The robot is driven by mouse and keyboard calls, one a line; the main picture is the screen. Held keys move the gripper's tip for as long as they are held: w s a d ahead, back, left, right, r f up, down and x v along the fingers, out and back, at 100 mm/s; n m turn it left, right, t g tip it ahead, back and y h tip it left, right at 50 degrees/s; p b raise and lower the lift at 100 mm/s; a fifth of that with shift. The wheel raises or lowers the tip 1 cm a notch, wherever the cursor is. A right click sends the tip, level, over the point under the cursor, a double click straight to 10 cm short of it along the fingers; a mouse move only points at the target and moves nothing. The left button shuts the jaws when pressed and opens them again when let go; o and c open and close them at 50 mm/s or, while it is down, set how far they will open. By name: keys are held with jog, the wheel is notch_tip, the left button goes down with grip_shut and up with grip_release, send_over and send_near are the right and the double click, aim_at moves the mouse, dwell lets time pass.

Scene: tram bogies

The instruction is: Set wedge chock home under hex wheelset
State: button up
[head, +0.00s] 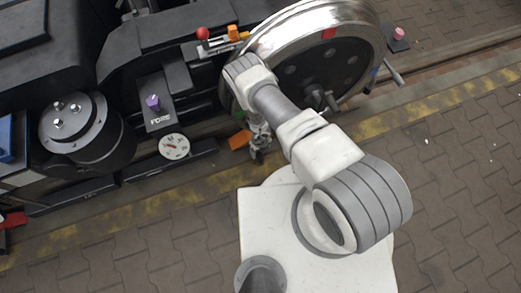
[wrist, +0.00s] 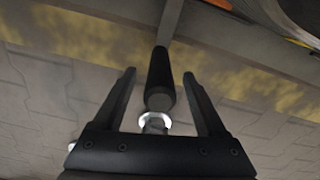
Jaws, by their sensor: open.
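The large steel wheel (head: 325,55) with a dark hub face and a red rim mark stands at the upper right of the head view. An orange piece (head: 240,139), possibly the wedge chock, shows low by the wheel's left side; its shape is partly hidden by my arm. My gripper (head: 259,155) is low beside it. In the wrist view my gripper (wrist: 160,95) is open, its two fingers on either side of a black round handle (wrist: 160,80) with a bright metal collar. There are gaps between handle and fingers. I cannot tell what the handle belongs to.
A dark bogie frame (head: 130,60) fills the upper left, with a round bolted drum (head: 85,130), a purple knob (head: 153,102) and a white gauge (head: 174,146). A red ball knob (head: 202,33) and a lever (head: 393,72) flank the wheel. Paving (head: 455,165) is clear at right.

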dwell(0.3)
grip_shut()
dwell(1.3)
